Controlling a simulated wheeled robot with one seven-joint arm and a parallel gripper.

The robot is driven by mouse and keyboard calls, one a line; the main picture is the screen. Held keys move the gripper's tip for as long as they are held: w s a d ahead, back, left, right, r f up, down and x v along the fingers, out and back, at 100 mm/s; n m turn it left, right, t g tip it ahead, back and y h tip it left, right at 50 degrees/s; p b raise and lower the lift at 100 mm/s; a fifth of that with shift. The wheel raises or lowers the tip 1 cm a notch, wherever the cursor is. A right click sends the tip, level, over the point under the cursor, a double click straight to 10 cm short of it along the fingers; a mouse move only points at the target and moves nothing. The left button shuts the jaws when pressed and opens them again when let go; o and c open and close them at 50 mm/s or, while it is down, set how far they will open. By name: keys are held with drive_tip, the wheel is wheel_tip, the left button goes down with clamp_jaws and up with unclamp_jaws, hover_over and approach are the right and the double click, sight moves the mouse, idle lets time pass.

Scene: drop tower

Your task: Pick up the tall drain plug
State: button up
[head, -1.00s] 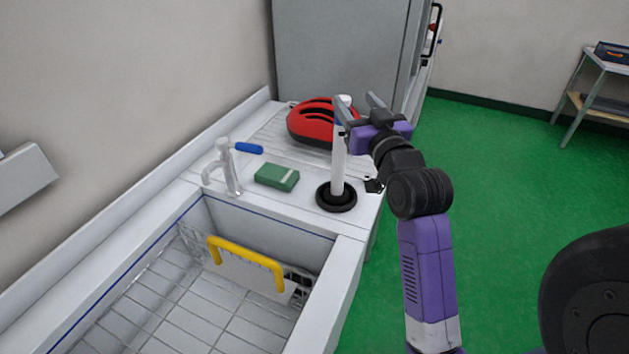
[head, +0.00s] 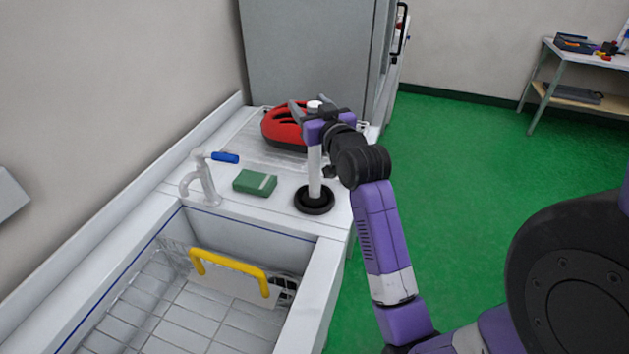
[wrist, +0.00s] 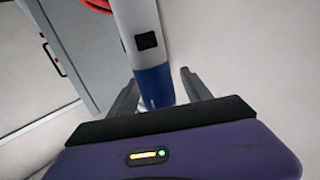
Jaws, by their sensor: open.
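The tall drain plug (head: 315,172) stands upright on the counter beside the sink, a white tube on a round black base. In the head view my gripper (head: 308,105) is at the plug's upper end and hides part of it; a white top shows between the fingers. In the wrist view the white tube (wrist: 138,28), with a dark square and a blue band, runs between the two fingers of my gripper (wrist: 160,85). The fingers are open, with a visible gap on the right side. Contact on the left side is hard to tell.
The sink (head: 170,300) holds a rack and a yellow-handled thing (head: 230,268).

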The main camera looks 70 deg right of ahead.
drive_tip(key=shift+c, duration=0.5)
clamp_jaws()
drive_tip(key=shift+r, duration=0.1)
idle(0.8)
